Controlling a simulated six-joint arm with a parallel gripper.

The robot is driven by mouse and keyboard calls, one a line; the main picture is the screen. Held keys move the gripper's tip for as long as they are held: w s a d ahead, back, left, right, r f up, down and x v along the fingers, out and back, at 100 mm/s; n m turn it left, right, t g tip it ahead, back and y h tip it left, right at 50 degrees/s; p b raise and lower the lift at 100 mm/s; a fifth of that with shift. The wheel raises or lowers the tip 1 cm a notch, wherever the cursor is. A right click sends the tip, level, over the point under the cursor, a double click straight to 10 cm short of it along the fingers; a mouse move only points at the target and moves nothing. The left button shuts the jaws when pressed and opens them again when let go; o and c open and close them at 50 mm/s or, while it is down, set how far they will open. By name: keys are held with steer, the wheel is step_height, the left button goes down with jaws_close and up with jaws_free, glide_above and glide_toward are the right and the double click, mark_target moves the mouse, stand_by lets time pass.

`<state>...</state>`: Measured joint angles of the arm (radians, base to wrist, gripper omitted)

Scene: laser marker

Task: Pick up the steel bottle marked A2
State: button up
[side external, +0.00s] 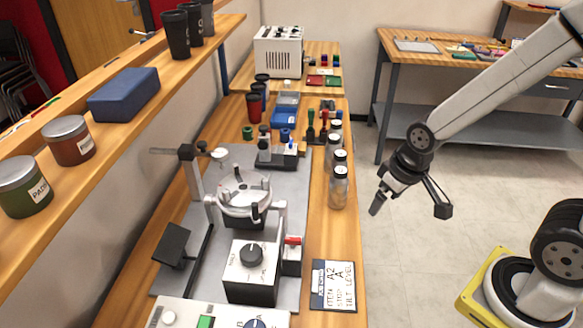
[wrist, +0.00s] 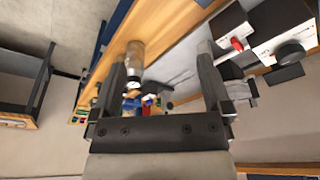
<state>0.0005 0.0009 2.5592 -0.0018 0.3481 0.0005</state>
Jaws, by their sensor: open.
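In the wrist view a bottle (wrist: 135,62) shows between the fingers (wrist: 162,58), nearer the left one.
A card (side external: 333,285) reading "ITEM A2" lies at the bench's front right. The laser-marker fixture (side external: 243,198) and its control box (side external: 251,270) stand left of the bottles. Stamps (side external: 318,125) stand behind them. A shelf (side external: 105,115) runs along the left.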

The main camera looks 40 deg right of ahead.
steer(key=w+d+n+t+h, duration=0.1)
steer(key=w+d+t, duration=0.1)
steer(key=w+d, duration=0.35)
steer(key=w+d+t, duration=0.2)
steer(key=w, duration=0.6)
steer(key=n+t+y, duration=0.2)
steer(key=t, duration=0.1)
glide_toward(335, 157)
step_height(335, 157, up, 2)
steer(key=w, duration=0.2)
steer(key=d+f+n+y, duration=0.1)
steer(key=f+y, duration=0.1)
steer(key=d+f+n+t+y, duration=0.1)
steer(key=f+y, duration=0.1)
steer(key=w+d+f+n+y, duration=0.1)
steer(key=d+f, duration=0.1)
steer(key=shift+d+n+t+y, duration=0.1)
steer(key=shift+n+t+y, duration=0.2)
steer(key=shift+t+y, duration=0.1)
steer(key=shift+y, duration=0.4)
steer(key=shift+s+f+x, duration=0.1)
steer(key=shift+f+x, duration=0.05)
steer(key=shift+x, duration=1.1)
steer(key=shift+s+f+x, duration=0.1)
steer(key=shift+f+x, duration=0.1)
steer(key=shift+x, duration=1)
steer(key=shift+s+f+x, duration=0.1)
steer(key=shift+f+x, duration=0.05)
steer(key=shift+x, duration=1.1)
jaws_close()
